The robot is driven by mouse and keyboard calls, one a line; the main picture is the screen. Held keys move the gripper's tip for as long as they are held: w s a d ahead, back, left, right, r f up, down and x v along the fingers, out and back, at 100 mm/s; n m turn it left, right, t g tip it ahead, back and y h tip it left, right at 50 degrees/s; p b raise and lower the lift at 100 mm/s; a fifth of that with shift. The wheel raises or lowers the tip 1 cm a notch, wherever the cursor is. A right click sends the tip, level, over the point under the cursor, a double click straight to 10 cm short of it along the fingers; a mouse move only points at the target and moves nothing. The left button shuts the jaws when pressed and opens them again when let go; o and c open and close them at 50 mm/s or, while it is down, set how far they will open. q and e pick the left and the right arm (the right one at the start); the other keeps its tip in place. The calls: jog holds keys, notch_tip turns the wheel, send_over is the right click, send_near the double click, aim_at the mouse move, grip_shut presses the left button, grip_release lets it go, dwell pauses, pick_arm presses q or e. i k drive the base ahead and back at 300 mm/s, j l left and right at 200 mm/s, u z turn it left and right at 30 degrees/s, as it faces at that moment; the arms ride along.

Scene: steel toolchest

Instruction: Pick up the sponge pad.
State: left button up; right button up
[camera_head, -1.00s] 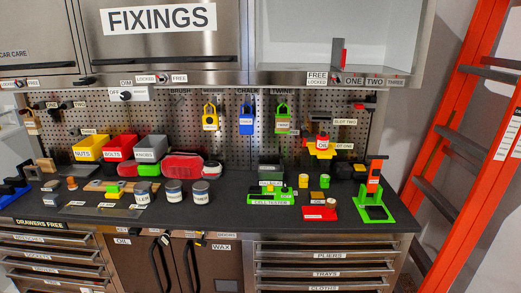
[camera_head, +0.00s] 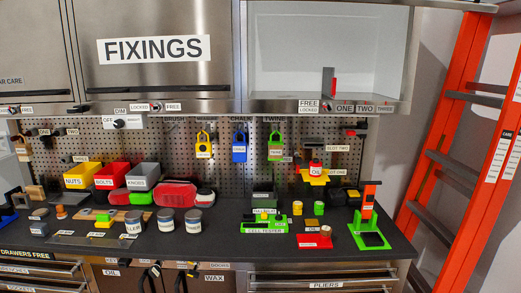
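A small green and yellow block (camera_head: 104,220) lies on a thin brown board at the left of the dark worktop. It looks like a sponge pad, but it is too small to be sure. It stands clear of the cans to its right. Neither of my grippers shows in this view.
Several labelled cans (camera_head: 166,221) stand right of the block. Nuts, bolts and knobs bins (camera_head: 112,177) and a red case (camera_head: 176,195) stand behind. A green cell tester (camera_head: 264,227), a red block (camera_head: 313,241) and a green stand (camera_head: 369,240) are further right. An orange ladder (camera_head: 446,130) stands beside the bench.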

aim_at(104, 220)
jog(key=k+j+z, duration=0.1)
jog(key=z, duration=0.2)
jog(key=k+z, duration=0.25)
jog(key=u, duration=1.45)
jog(key=k+j, duration=0.05)
